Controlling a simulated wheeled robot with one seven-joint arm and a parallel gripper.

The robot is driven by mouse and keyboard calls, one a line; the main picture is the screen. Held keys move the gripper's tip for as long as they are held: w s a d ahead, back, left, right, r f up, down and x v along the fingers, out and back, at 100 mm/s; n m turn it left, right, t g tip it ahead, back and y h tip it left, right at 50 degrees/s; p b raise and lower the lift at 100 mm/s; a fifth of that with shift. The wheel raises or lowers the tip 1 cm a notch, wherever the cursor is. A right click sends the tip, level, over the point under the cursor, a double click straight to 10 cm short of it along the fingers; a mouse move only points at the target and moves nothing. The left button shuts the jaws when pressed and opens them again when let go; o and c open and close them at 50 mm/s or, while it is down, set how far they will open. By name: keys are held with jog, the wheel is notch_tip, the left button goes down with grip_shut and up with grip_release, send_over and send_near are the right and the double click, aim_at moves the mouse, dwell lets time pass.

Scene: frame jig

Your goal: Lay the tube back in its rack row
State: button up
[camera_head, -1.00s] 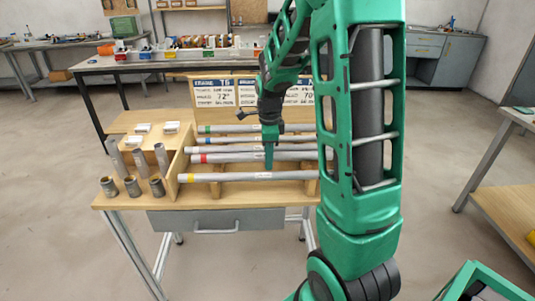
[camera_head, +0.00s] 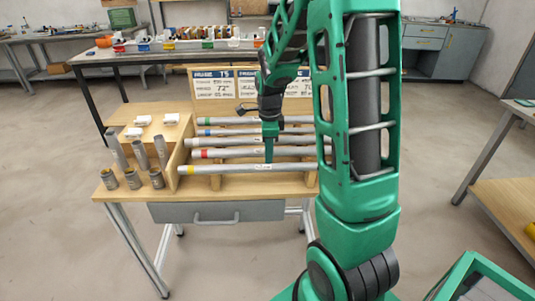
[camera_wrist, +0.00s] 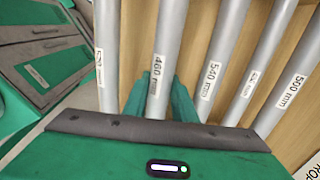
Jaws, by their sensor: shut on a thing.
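My gripper (camera_head: 268,158) reaches down over the rack in the head view. It is shut on a grey tube with a red band (camera_head: 225,153), second from the front. In the wrist view this tube (camera_wrist: 165,45) carries a 460 mm label and passes between my green fingers (camera_wrist: 160,100). The tube lies roughly parallel to its neighbours, low among them; whether it touches its rests is hidden. The front tube (camera_head: 215,169) has a yellow band. Other tubes lie behind, with blue (camera_head: 220,131) and green (camera_head: 235,121) bands. My arm hides their right ends.
The wooden rack (camera_head: 174,166) stands on a table with a drawer (camera_head: 215,212). Short upright tubes and sockets (camera_head: 133,179) stand at its left, white blocks (camera_head: 143,120) behind them. Sign boards (camera_head: 223,85) rise at the back. Neighbouring tubes lie close on both sides of my fingers.

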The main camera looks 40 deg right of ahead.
jog(key=shift+f, duration=0.2)
jog(key=o, duration=1.1)
jog(key=r, duration=1)
jog(key=shift+s+a+r, duration=0.25)
jog(key=shift+r, duration=0.1)
jog(key=s+a+n, duration=0.1)
jog(key=s+n, duration=0.5)
jog(key=s, duration=0.3)
jog(key=s+a+n, duration=0.1)
jog(key=s+n, duration=0.5)
jog(key=s, duration=0.2)
jog(key=s+a+n, duration=0.1)
jog(key=s+n, duration=0.5)
jog(key=s, duration=0.3)
jog(key=shift+s+a+f+g+y, duration=0.25)
jog(key=shift+s+a+g+y, duration=0.05)
jog(key=shift+s+a, duration=0.05)
